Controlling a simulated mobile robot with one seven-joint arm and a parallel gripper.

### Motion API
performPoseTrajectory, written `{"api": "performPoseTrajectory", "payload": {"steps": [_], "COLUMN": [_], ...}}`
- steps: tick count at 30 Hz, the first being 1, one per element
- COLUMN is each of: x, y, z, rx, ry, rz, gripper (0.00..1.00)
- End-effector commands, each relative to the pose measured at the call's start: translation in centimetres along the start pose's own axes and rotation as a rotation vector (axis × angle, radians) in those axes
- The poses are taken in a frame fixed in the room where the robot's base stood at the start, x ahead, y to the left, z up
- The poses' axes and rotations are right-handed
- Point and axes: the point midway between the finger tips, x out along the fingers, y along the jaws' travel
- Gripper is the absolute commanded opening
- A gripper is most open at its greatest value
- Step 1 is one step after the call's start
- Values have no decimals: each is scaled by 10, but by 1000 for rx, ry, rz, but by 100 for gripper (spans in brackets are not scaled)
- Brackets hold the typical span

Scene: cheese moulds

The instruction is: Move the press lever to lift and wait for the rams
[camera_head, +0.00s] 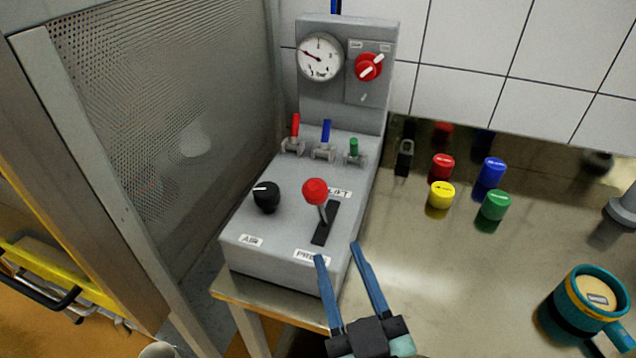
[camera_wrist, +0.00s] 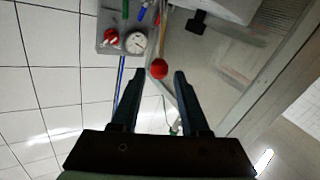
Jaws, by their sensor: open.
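The press lever (camera_head: 315,192) has a red ball knob on a metal stem in a dark slot on the grey control box (camera_head: 270,232). The slot runs between a LIFT label (camera_head: 340,192) at its far end and a partly covered PRESS label (camera_head: 311,257) at its near end. The knob leans towards the far left. My gripper (camera_head: 336,252) is open and empty, in front of the box on the near right, apart from the lever. In the wrist view a red ball (camera_wrist: 159,69) shows just beyond and between the open fingertips (camera_wrist: 159,75). The rams are not in view.
The box carries a black AIR knob (camera_head: 266,196), small red, blue and green valves (camera_head: 323,147), a gauge (camera_head: 320,57) and a red switch (camera_head: 369,67). A mesh panel (camera_head: 170,120) stands left. Coloured caps (camera_head: 441,194), a padlock (camera_head: 404,160) and a teal mug (camera_head: 588,302) stand right.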

Motion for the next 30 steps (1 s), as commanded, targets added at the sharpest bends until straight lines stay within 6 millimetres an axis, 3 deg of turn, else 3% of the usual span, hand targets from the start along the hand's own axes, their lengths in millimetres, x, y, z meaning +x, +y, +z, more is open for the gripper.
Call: {"api": "performPoseTrajectory", "payload": {"steps": [15, 21, 30], "x": [98, 116, 121], "y": [-1, -1, -1], "z": [-3, -2, -1], "rx": [-1, 0, -1], "ry": [2, 2, 1], "rz": [-3, -2, -1], "gripper": [45, 45, 45]}}
